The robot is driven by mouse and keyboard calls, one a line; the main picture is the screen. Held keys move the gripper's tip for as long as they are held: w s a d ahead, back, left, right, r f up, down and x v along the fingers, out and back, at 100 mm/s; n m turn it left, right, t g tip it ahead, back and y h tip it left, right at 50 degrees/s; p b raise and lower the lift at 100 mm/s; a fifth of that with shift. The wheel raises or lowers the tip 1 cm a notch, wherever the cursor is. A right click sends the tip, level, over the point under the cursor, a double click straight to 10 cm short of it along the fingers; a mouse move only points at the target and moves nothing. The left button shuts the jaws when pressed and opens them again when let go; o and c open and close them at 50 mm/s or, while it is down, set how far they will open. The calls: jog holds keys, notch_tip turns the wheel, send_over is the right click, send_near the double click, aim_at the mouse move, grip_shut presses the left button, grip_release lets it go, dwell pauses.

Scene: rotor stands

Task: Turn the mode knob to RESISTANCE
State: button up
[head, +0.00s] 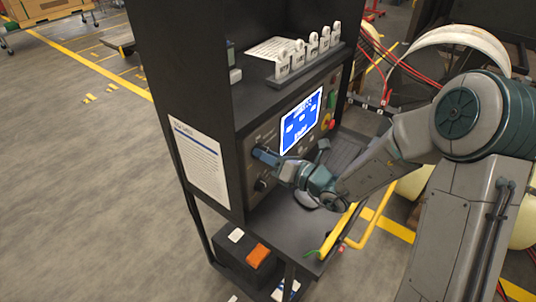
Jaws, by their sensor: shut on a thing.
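The test cabinet's control panel (277,125) faces right in the head view, with a lit blue screen (299,122). My gripper (264,155) reaches the panel from the right, just below and left of the screen. Its jaws are shut on a knob there, which I take to be the mode knob. The fingers hide that knob, so its pointer cannot be read. The labels around it are too small to read. A second dark knob (261,185) sits lower on the panel, apart from my gripper.
A red button (331,119) is right of the screen. Several white tagged pieces (311,47) stand on the ledge above.

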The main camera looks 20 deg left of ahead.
jog(key=o, duration=1)
jog(key=b+v, duration=0.2)
jog(key=v, duration=1.1)
jog(key=shift+s+d, duration=0.1)
jog(key=shift+d, duration=0.3)
